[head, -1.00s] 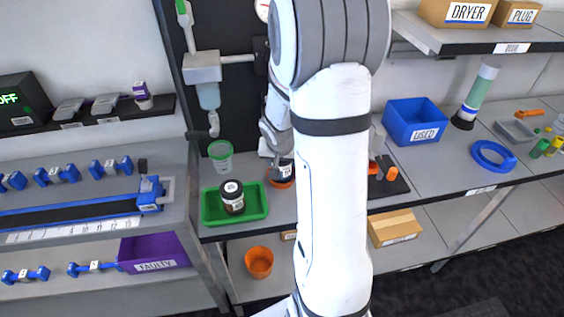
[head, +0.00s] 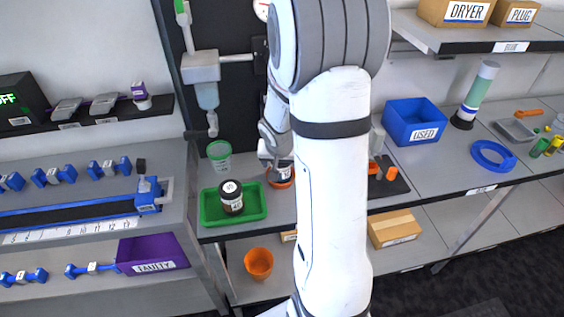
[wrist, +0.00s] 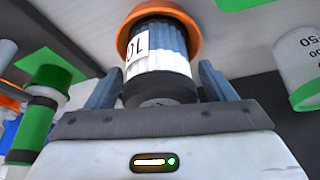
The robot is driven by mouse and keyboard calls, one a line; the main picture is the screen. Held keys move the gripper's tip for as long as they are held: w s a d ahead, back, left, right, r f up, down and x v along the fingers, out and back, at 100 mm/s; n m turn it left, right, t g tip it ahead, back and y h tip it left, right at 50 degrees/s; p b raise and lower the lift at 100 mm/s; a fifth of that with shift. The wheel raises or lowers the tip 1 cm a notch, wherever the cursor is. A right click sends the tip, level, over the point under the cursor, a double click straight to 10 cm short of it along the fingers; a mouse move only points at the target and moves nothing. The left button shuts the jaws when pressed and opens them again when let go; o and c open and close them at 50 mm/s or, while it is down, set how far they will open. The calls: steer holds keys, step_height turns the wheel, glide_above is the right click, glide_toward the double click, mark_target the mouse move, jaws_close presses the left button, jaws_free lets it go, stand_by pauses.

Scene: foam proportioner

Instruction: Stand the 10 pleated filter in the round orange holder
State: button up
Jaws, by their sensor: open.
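The 10 pleated filter (wrist: 158,62) is blue and pleated, with a white label and a dark end facing my gripper. Its far end sits inside the round orange holder (wrist: 190,20), and it looks in line with the holder. In the head view the orange holder (head: 281,181) is on the bench beside the green tray, partly hidden by my arm; the filter's dark and white body shows above its rim. My gripper (wrist: 160,84) is open, with one finger on each side of the filter and a visible gap.
A blue bin (head: 414,122) is to the right. An orange bucket (head: 259,262) is on the lower shelf.

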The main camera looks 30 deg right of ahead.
steer(key=shift+r, duration=0.1)
steer(key=shift+r+p, duration=0.2)
steer(key=shift+p, duration=0.15)
steer(key=p+v, duration=0.1)
steer(key=v, duration=1.1)
steer(key=s+a+r+n+y, duration=0.1)
steer(key=s+a+r+n, duration=0.2)
steer(key=s+a, duration=0.3)
steer(key=s+a+r+n+y, duration=0.1)
steer(key=s+a+r+n, duration=0.2)
steer(key=s+a, duration=0.3)
steer(key=s, duration=0.4)
steer(key=shift+r+g, duration=0.3)
steer(key=shift+g, duration=0.1)
steer(key=shift+w+d, duration=0.1)
steer(key=shift+w, duration=0.05)
stand_by(0.4)
steer(key=shift+c, duration=0.5)
